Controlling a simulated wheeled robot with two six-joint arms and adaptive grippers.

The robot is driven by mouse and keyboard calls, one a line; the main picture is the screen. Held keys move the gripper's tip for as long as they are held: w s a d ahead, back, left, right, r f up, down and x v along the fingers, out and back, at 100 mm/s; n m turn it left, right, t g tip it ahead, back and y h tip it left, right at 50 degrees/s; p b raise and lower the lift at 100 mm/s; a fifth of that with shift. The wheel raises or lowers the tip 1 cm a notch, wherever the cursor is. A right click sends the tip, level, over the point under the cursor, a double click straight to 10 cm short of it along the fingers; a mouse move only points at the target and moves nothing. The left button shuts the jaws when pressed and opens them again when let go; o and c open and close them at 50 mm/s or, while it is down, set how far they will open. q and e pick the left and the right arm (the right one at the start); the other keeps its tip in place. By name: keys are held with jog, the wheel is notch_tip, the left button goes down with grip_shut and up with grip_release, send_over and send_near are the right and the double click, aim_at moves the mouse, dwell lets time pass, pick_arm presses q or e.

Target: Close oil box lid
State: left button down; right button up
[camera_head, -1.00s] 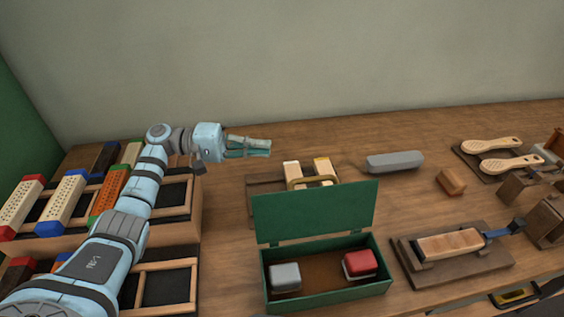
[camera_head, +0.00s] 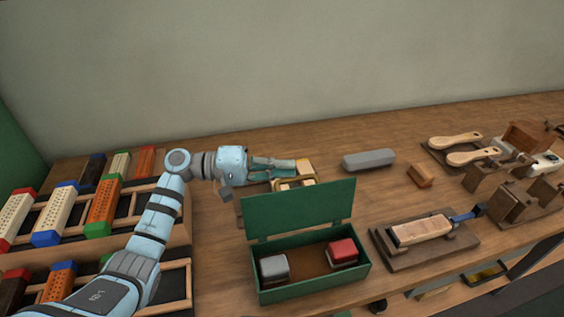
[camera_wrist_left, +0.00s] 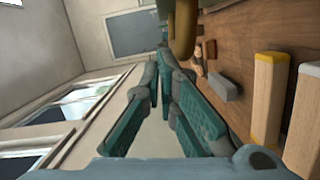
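The oil box (camera_head: 315,286) is the green box at the front middle in the head view. Its green lid (camera_head: 300,210) stands open, nearly upright along the back edge. A grey block (camera_head: 274,268) and a red block (camera_head: 342,252) sit inside. My left gripper (camera_head: 294,167) is behind and above the lid, over a yellow-handled holder, apart from the lid. In the left wrist view, its fingertips (camera_wrist_left: 158,68) come together with nothing visible between them. The lid is not clearly visible there. My right gripper is not in view.
The yellow handle (camera_wrist_left: 184,28) is close by the left fingertips in the wrist view. A grey bar (camera_head: 369,159) and a wooden block (camera_head: 420,175) lie behind the box. A brush fixture (camera_head: 425,250) is at its right.

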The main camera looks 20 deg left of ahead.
pick_arm(q)
jog(key=shift+s+f, duration=0.15)
jog(key=shift+f, duration=0.2)
dwell(0.3)
